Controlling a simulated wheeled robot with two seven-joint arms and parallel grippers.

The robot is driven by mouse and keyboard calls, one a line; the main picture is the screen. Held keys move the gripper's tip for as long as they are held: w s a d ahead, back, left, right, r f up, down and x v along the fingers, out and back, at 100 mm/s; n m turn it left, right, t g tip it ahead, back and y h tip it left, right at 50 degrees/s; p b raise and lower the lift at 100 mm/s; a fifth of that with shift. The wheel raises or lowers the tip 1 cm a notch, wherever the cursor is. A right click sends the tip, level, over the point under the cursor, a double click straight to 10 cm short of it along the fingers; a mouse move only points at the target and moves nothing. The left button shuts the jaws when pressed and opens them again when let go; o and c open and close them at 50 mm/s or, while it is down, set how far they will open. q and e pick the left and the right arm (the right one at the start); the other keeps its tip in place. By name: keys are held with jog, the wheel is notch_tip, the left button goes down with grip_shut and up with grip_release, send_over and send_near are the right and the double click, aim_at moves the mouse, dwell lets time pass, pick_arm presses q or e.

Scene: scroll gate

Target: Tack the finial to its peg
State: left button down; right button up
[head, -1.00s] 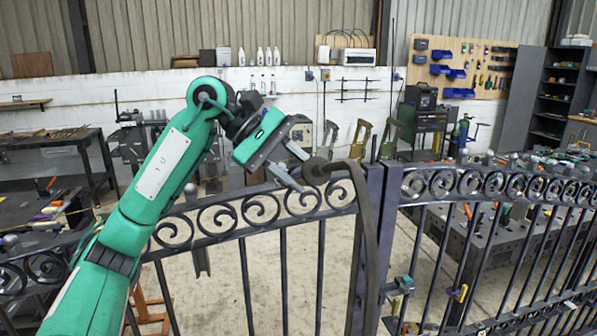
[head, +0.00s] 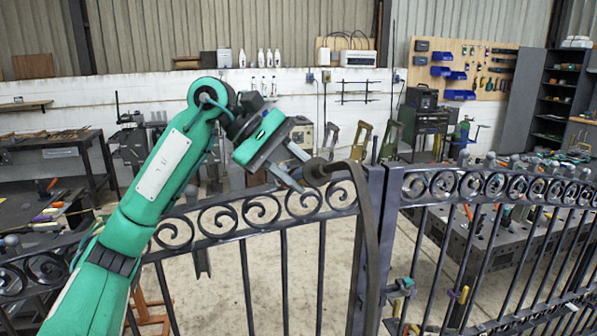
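My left gripper (head: 304,173) comes in from the left above the near gate. Its two fingers are apart, with nothing clearly between them. Their tips are close beside a dark rounded knob (head: 317,172) at the end of a curved dark bar (head: 366,230) that bends down along the gate post (head: 375,185). I cannot tell whether the tips touch the knob, or whether the knob is the finial. A thin upright peg (head: 374,150) shows at the top of the post. My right gripper is out of view.
The scrolled gate railing (head: 240,217) spans the foreground, and another railing (head: 500,187) continues right. A dark work table (head: 500,240) stands behind that one. A bench (head: 50,142) is at the left. Open concrete floor (head: 275,270) lies behind the near gate.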

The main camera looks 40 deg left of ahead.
aim_at(316, 167)
pick_arm(q)
jog(key=shift+s+d+r+p, duration=0.4)
jog(key=shift+s+d+r, duration=0.35)
jog(key=shift+s+d, duration=0.3)
jog(key=shift+s+d+r+p, duration=0.45)
jog(key=shift+s+d+r, duration=0.4)
jog(key=shift+d, duration=0.4)
jog(key=shift+s+d+r+p, duration=0.4)
jog(key=shift+s+d+r, duration=0.25)
jog(key=shift+s+d, duration=0.45)
jog(key=shift+w, duration=0.1)
